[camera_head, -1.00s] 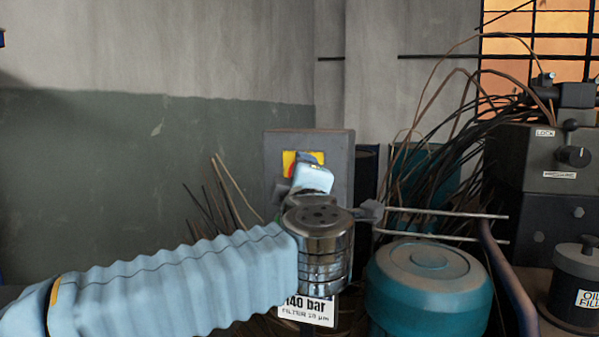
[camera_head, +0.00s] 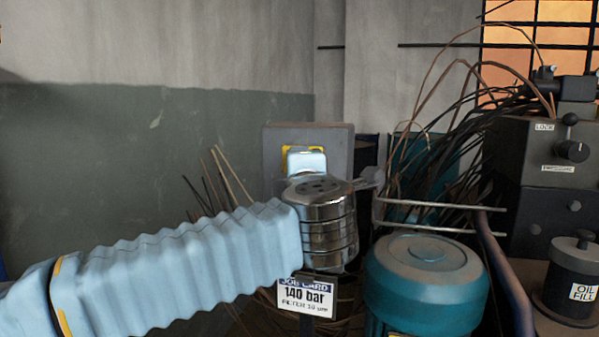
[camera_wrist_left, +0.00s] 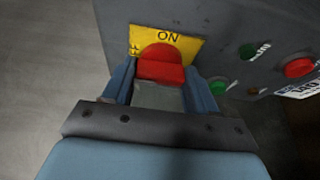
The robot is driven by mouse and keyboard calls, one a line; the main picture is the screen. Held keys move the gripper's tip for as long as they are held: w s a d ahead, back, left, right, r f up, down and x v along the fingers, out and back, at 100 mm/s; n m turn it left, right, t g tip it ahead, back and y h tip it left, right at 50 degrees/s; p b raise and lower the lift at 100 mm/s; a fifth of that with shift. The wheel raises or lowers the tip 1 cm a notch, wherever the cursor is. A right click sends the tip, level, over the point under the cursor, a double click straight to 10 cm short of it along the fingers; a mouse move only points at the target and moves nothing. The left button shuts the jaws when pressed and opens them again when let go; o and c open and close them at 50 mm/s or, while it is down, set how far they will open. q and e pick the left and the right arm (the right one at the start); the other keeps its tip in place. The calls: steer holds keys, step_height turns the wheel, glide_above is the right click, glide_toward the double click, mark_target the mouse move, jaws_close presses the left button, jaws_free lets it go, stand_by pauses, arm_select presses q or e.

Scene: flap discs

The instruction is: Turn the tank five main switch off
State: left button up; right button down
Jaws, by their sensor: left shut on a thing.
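The grey switch box (camera_head: 340,148) stands against the wall in the head view. In the left wrist view the red main switch handle (camera_wrist_left: 160,62) sits on a yellow plate (camera_wrist_left: 190,45) marked ON at its top edge. My left gripper (camera_wrist_left: 160,78) is shut on the red handle, with one blue finger on each side of it. In the head view the left gripper (camera_head: 306,163) covers the handle and most of the plate; only a yellow edge (camera_head: 286,157) shows. My right gripper is in neither view.
A green button (camera_wrist_left: 248,51) and a red button (camera_wrist_left: 299,68) are on the same panel. A job card reading 140 bar (camera_head: 307,297) hangs below. A teal tank (camera_head: 428,285), metal rods (camera_head: 440,205) and loose cables stand to the right.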

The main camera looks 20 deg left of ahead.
arm_select(q)
steer(key=o, duration=1.1)
steer(key=shift+c, duration=0.2)
steer(key=v, duration=1.3)
steer(key=shift+s+b, duration=0.4)
steer(key=shift+b, duration=0.05)
steer(key=shift+d, duration=0.1)
